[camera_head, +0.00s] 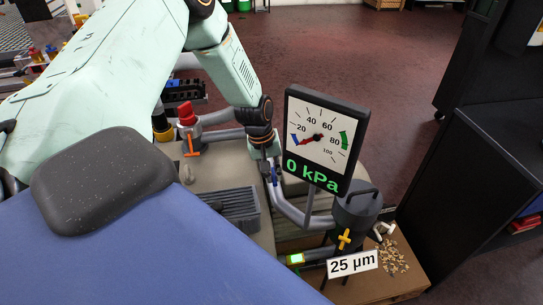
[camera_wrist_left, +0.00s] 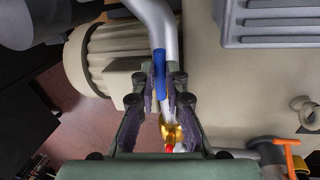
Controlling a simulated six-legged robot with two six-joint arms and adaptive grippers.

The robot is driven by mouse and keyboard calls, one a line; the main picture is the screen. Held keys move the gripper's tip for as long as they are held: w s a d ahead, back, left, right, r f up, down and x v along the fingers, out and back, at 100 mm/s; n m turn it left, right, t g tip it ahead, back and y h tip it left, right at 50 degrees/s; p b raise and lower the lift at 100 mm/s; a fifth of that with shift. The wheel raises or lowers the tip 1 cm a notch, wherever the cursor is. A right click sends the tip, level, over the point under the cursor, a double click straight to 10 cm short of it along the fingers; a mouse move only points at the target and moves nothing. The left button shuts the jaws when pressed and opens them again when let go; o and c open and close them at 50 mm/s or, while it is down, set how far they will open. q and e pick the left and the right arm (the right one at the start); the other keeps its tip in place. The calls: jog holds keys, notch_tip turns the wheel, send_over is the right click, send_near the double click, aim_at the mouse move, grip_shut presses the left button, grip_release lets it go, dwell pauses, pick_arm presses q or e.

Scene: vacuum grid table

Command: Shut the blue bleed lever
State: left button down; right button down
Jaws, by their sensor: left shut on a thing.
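The blue bleed lever (camera_wrist_left: 160,66) lies along the grey pipe (camera_wrist_left: 154,22) in the left wrist view. It also shows in the head view (camera_head: 274,174), small and just below my left gripper (camera_head: 267,157). In the left wrist view the fingers of my left gripper (camera_wrist_left: 164,78) stand on both sides of the lever and are shut on it. A brass fitting with a red part (camera_wrist_left: 172,135) shows between the fingers, nearer the palm. The gauge (camera_head: 315,138) reads 0 kPa. My right gripper is not in view.
An orange lever (camera_head: 191,145) with a red knob stands left of my gripper. A grey canister (camera_head: 357,211) with a yellow lever (camera_head: 344,239) and a "25 µm" label (camera_head: 353,264) stands to the right. A finned grey block (camera_head: 238,207) sits close by. Dark cabinets (camera_head: 470,160) stand at right.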

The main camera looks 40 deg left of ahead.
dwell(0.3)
pick_arm(q)
jog(key=c, duration=1.4)
grip_release()
jog(key=shift+f, duration=0.1)
jog(key=shift+o, duration=0.2)
notch_tip(320, 180, up, 12)
jog(key=s+a, duration=0.1)
jog(key=shift+s+a, duration=0.35)
